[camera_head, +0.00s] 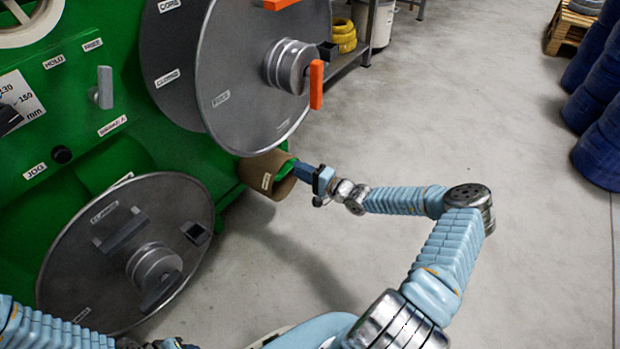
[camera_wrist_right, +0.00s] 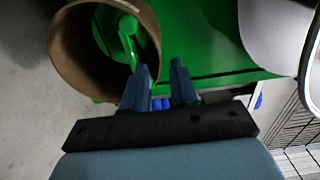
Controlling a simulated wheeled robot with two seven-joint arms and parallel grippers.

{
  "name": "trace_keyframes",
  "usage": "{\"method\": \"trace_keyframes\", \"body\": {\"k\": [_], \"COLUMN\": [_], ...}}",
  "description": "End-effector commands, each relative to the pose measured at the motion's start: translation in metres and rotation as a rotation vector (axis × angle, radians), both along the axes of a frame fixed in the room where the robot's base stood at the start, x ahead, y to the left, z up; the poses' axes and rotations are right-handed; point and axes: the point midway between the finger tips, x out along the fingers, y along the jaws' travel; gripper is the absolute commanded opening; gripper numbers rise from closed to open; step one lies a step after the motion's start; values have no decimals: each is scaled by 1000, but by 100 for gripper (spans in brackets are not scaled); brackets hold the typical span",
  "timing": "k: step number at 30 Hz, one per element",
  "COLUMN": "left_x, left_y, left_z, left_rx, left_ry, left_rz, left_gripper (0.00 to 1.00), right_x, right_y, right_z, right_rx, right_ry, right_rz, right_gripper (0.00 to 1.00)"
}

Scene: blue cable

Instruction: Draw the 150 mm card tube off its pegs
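The brown card tube (camera_head: 259,178) sits low on the green machine's side, below the big upper reel, with its open end facing right. In the right wrist view the tube (camera_wrist_right: 66,45) is a ring at upper left with a green peg (camera_wrist_right: 128,42) inside. My right gripper (camera_head: 297,170) is at the tube's open end. In the wrist view its two fingers (camera_wrist_right: 160,72) are apart, with the tube's near rim seemingly between their tips; contact cannot be told. My left arm crosses the bottom left corner; its gripper end is cut off by the picture's edge.
A grey upper reel (camera_head: 240,90) with orange clamps hangs above the tube. A lower reel (camera_head: 85,255) stands at lower left. The green machine (camera_head: 120,80) has levers and labels. The floor between is clear.

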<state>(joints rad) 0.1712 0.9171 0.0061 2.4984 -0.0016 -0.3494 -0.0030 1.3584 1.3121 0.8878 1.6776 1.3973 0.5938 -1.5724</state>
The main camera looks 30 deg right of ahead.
Motion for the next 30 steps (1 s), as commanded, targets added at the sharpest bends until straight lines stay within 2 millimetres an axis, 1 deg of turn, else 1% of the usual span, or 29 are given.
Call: {"method": "trace_keyframes", "body": {"k": [1,2,5,12,18,27,29,30], "left_x": [0,0,0,0,0,0,0,0], "left_y": [0,-1,-1,-1,-1,-1,-1,-1], "left_z": [-8,-10,-5,-5,-5,-5,-5,-5], "left_rx": [-1,-1,-2,-1,-1,-1,-1,-1], "left_ry": [1,1,1,1,1,2,2,2], "left_rz": [0,0,-1,0,0,-1,-1,-1], "left_gripper": [43,43,43,43,43,43,43,43], "right_x": [7,11,24,48,57,58,58,58], "right_y": [3,5,11,20,24,24,24,24], "right_z": [-4,-4,1,0,0,0,0,0], "right_rx": [-1,0,0,0,0,1,1,1], "right_ry": [-1,-2,0,-1,0,1,1,1], "right_rz": [1,2,2,1,1,1,1,1], "right_gripper": [28,28,28,28,28,28,20,14]}}
